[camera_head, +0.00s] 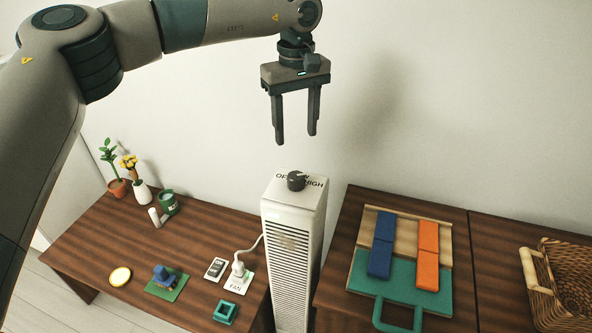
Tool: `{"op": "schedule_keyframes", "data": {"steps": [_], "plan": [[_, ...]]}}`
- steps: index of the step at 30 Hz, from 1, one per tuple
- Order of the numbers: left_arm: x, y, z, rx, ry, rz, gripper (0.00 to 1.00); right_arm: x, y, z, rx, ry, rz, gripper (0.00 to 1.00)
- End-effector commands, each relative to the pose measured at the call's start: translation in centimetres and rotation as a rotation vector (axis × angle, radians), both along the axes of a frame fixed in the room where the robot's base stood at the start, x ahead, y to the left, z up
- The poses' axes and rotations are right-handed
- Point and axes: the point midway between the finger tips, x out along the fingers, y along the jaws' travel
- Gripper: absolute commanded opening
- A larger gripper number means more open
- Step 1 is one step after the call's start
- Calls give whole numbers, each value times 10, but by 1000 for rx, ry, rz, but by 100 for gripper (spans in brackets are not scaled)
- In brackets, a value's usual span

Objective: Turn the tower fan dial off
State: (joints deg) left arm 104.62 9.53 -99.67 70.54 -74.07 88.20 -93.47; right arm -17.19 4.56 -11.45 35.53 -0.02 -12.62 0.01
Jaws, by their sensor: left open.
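The white tower fan (290,250) stands upright between two brown wooden surfaces. A dark round dial (296,181) sits on its top, with the lettering "HIGH" to its right and a partly covered word starting with "O" to its left. I cannot tell clearly which way the dial points. My left gripper (296,138) hangs above the fan top, fingers pointing down, open and empty. Its fingertips are apart from the dial, a little above it. My right gripper is not in view.
On the right stand a green board (420,295) with blue and orange blocks and a wicker basket (565,290). The wall is behind.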

Motion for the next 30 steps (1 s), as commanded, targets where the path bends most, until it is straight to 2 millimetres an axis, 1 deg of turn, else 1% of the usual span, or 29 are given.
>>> {"op": "schedule_keyframes", "data": {"steps": [1,12,18,21,24,30], "plan": [[-1,1,-7,1,4,0,52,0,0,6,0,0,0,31],[-1,1,-73,2,3,-1,52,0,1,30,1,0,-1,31],[-1,0,-106,0,2,0,52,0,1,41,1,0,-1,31],[-1,0,-118,1,3,0,52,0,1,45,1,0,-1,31],[-1,0,-126,0,1,0,52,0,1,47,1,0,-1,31],[0,0,-133,0,1,0,52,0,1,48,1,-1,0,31]]}}
